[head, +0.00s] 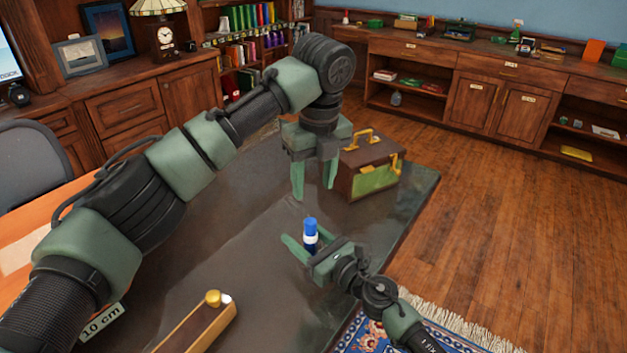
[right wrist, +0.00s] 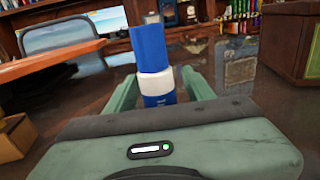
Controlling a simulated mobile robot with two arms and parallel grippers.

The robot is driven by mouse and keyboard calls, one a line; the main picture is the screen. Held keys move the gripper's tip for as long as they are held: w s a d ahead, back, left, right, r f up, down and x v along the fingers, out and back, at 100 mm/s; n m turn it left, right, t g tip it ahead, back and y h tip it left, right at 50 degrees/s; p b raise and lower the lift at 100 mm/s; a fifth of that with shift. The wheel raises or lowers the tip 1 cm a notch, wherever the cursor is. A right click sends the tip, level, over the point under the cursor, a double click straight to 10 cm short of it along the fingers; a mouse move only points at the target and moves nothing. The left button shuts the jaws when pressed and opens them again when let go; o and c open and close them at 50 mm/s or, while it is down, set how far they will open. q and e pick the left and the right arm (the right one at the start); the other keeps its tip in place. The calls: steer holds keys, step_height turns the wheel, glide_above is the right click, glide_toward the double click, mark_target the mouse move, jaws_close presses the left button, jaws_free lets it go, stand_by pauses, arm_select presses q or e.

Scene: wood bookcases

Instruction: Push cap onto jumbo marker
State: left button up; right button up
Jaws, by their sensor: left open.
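The jumbo marker (head: 309,244) is upright, with a blue body, a white band and a blue cap (head: 310,225) at its top. In the right wrist view the marker (right wrist: 158,88) stands between the green fingers, and its cap (right wrist: 149,47) leans slightly left. My right gripper (head: 316,248) is shut on the marker, low over the dark tabletop; the marker's lower end is hidden. My left gripper (head: 313,182) is open and empty, fingers pointing down, above and behind the marker in the head view. It does not touch the cap.
A brown and green case (head: 370,171) with brass fittings stands on the dark table (head: 235,225) close behind my left gripper. A wooden block with a brass knob (head: 205,318) lies at the near edge, beside a "10 cm" label (head: 101,321). The tabletop left of the marker is clear.

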mark_target(316, 247)
steer(key=v, duration=0.7)
steer(key=shift+s+d, duration=0.25)
steer(key=shift+s, duration=0.05)
